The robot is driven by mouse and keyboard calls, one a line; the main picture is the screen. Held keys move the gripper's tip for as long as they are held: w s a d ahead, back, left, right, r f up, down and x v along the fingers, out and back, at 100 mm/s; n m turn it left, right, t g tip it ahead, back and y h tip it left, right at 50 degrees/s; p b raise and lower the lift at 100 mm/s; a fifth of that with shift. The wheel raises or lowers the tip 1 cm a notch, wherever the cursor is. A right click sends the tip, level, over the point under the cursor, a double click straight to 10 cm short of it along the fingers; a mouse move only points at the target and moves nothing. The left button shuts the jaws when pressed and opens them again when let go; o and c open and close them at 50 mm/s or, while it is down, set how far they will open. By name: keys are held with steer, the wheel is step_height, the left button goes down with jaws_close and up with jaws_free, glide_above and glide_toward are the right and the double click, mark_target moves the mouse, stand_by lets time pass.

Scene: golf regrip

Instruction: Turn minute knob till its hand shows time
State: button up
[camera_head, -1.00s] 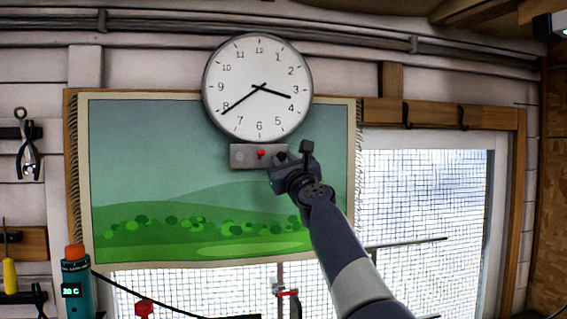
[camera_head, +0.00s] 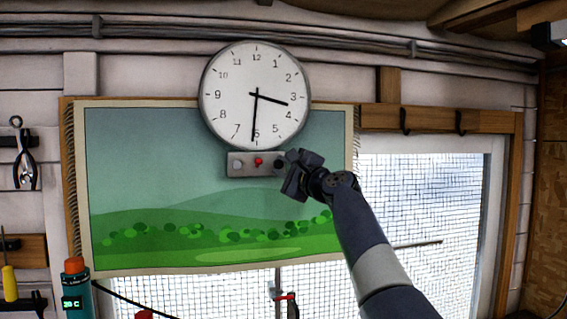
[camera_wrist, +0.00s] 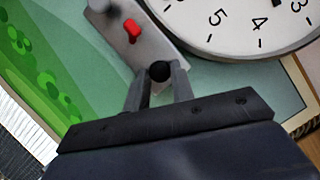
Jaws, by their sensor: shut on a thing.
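The round white wall clock (camera_head: 230,85) hangs above the landscape banner. Its short hand points just past 3 and its long hand points down at about 6. In the head view my gripper (camera_head: 284,165) covers the box's right end. The red switch also shows in the wrist view (camera_wrist: 132,31).
The banner (camera_head: 150,170) hangs behind the box. A meshed window (camera_head: 430,190) is at right, under a wooden rail with hooks (camera_head: 430,118). Pliers (camera_head: 25,165) and a teal device with an orange top (camera_head: 75,290) are at left.

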steer(key=shift+n, duration=0.6)
steer(key=o, duration=1)
steer(key=shift+s+d+f, duration=0.15)
steer(key=shift+s+d, duration=0.1)
steer(key=shift+s, duration=0.1)
steer(key=b+v, duration=0.2)
steer(key=v, duration=0.1)
steer(key=b+v, duration=0.1)
steer(key=v, duration=0.2)
steer(key=b+v, duration=0.2)
steer(key=v, duration=0.2)
steer(key=shift+r+b, duration=0.3)
steer(key=shift+w+a, duration=0.1)
